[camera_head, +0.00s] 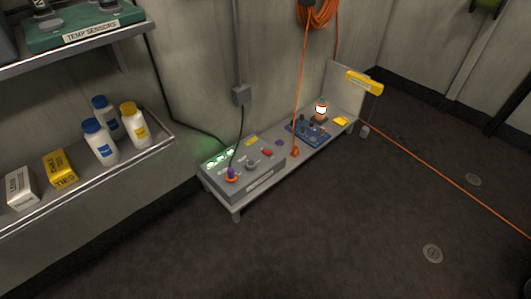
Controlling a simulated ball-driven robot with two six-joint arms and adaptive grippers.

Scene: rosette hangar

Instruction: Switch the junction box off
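A grey box (243,174) with a sloped top sits on the near end of a low bench. It looks like the junction box, but its front label is too small to read. Green lights (218,158) glow along its back edge. A grey knob (251,165) and a red button or knob (267,153) are also on top. Neither of my grippers is in view.
The low bench (236,214) also carries a blue panel (307,131) and a lit lamp (321,110). An orange cable (440,178) runs across the floor at right. A shelf (90,195) with bottles and boxes juts out at left. The floor before the bench is clear.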

